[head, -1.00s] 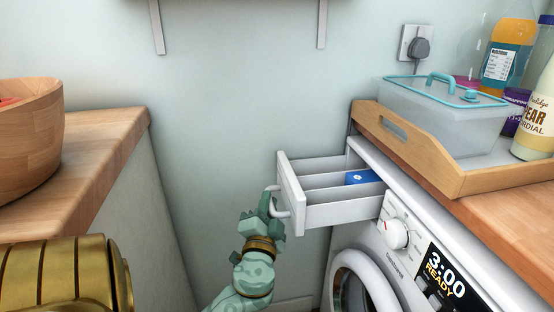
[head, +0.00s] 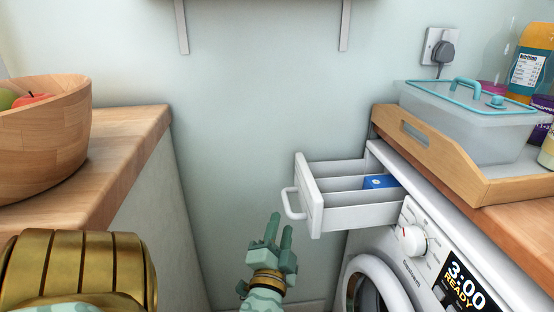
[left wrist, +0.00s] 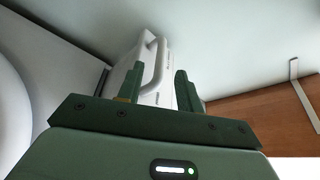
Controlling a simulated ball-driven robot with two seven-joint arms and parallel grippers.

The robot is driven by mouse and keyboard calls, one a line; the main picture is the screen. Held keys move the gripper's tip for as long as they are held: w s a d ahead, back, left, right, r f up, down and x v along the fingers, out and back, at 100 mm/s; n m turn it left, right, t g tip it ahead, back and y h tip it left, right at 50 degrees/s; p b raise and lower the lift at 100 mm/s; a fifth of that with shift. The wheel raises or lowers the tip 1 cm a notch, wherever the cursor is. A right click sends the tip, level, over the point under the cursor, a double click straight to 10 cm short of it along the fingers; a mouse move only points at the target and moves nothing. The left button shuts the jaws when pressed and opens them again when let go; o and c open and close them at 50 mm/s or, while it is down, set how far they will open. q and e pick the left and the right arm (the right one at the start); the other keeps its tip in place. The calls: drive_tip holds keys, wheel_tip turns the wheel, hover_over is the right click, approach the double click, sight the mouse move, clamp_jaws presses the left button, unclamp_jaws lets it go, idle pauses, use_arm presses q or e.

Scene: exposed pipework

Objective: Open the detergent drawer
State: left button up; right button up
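The white detergent drawer (head: 345,205) is pulled well out of the washing machine (head: 410,240) in the head view. Its inner dividers and a blue item (head: 380,181) inside show. Its loop handle (head: 291,204) is on the front panel and is free. My left gripper (head: 280,222) is below and a little left of the handle, apart from it, with its two fingers spread and nothing between them. In the left wrist view the handle (left wrist: 153,65) and drawer front show beyond the open fingers (left wrist: 158,85). My right gripper is not in view.
A wooden counter (head: 130,140) with a fruit bowl (head: 45,135) stands at left. A wooden tray (head: 450,165) with a lidded clear box (head: 470,120) sits above the machine at right. The gap between counter and machine is free.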

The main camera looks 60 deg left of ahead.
use_arm(q)
drive_tip(key=v, duration=0.5)
idle(0.4)
